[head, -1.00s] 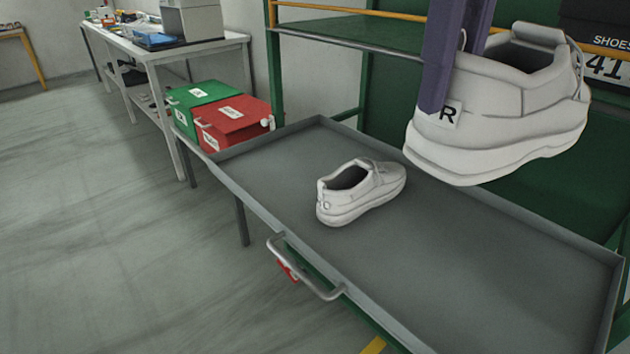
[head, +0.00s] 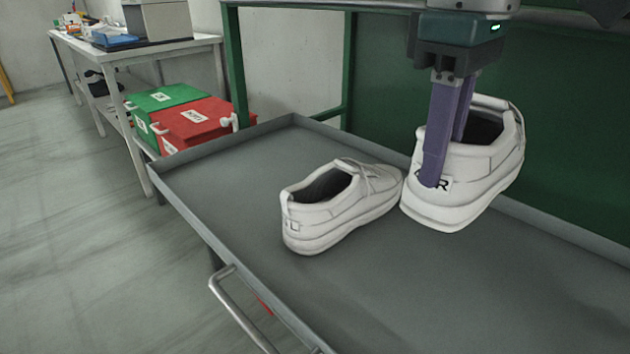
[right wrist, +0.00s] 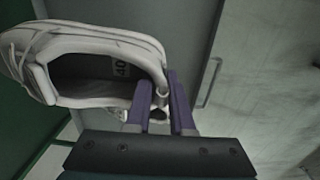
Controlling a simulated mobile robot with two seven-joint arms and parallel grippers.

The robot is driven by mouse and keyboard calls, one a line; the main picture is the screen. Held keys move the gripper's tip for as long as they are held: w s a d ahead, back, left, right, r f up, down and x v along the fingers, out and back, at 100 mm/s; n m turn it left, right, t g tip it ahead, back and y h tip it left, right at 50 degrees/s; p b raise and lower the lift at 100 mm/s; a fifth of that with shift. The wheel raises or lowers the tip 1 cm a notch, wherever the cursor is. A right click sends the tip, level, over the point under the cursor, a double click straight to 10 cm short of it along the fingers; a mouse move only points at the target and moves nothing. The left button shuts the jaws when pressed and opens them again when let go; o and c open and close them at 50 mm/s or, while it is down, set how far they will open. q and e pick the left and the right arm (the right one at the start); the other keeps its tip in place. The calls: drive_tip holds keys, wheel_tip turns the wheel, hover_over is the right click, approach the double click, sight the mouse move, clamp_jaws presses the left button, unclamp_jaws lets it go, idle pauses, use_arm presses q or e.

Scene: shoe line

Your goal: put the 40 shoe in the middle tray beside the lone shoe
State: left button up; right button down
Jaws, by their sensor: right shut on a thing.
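A white shoe (head: 480,165) with an R tag on its heel hangs in my right gripper (head: 442,180), whose purple fingers are shut on its heel end. The right wrist view shows the same shoe (right wrist: 100,45) with a 40 label inside and the gripper (right wrist: 172,125) at its heel. The lone white shoe (head: 340,212), marked L on its heel, rests upright on the grey tray (head: 440,285). The held shoe is tilted, just right of the lone shoe and close to it; I cannot tell whether they touch. My left gripper is not in view.
The tray has a raised rim and a metal handle (head: 240,310) at its front. Green (head: 155,103) and red (head: 195,122) boxes stand beyond its left end, near a white table (head: 130,50). A green rack panel (head: 370,90) stands behind. The tray's right part is clear.

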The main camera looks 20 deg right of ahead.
sight(426, 209)
wheel_tip(426, 209, down, 9)
drive_tip(key=shift+s+r+b, duration=0.1)
drive_tip(key=shift+b, duration=0.9)
wheel_tip(426, 209, down, 6)
drive_tip(key=shift+r+b, duration=0.1)
drive_tip(key=shift+b, duration=0.8)
drive_tip(key=c, duration=0.8)
unclamp_jaws()
